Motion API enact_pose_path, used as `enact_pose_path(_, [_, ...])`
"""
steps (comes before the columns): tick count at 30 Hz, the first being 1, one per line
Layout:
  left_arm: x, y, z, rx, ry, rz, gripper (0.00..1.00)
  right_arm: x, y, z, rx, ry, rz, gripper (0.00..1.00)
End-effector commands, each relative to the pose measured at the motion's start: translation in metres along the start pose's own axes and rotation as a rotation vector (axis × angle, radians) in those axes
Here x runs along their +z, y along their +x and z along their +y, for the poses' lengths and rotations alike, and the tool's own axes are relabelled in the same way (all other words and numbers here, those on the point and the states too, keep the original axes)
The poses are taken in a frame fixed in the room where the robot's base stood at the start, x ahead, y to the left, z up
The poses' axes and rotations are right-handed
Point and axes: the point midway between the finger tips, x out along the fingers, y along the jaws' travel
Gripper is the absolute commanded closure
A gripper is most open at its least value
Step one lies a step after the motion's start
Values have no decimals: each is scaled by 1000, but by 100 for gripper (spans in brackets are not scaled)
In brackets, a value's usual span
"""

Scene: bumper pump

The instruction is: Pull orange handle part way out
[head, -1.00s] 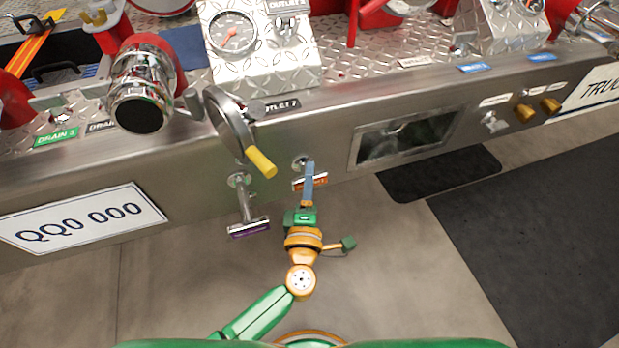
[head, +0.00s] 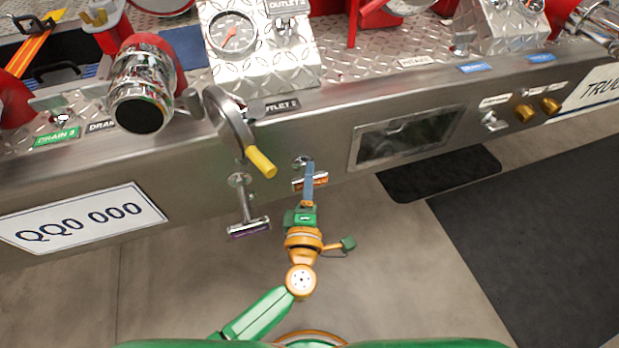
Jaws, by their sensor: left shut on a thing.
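The orange handle (head: 320,180) is a short T-shaped bar with an orange label, close to the front face of the steel bumper. My left gripper (head: 310,175) reaches up from below and is shut on the orange handle. Its fingers hide the middle of the bar. The handle's mounting on the bumper (head: 301,161) shows just behind and above the fingers. My right gripper is not in view.
A purple T-handle (head: 248,228) sticks out on its rod just left of my gripper. Above it hangs a lever with a yellow grip (head: 260,162). A recessed window (head: 405,138) is to the right. The floor below is clear.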

Motion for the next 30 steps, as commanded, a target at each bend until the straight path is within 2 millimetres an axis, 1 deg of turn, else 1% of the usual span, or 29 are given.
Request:
enact_pose_path(8, [0,0,0,-1,1,1,100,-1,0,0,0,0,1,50])
enact_pose_path(15, [10,-26,-1,-5,0,1,100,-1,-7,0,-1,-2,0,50])
enact_pose_path(24, [12,-28,-1,-3,1,0,100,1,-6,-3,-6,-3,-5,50])
enact_pose_path(25, [12,-28,-1,-3,1,0,52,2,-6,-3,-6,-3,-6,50])
enact_pose_path(26, [12,-28,-1,-2,1,0,44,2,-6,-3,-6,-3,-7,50])
enact_pose_path(27, [12,-28,-1,-2,1,0,33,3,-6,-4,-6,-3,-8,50])
enact_pose_path(28, [12,-28,-1,-2,1,0,30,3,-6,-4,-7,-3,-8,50])
enact_pose_path(30, [12,-28,-1,-2,1,0,30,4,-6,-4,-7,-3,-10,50])
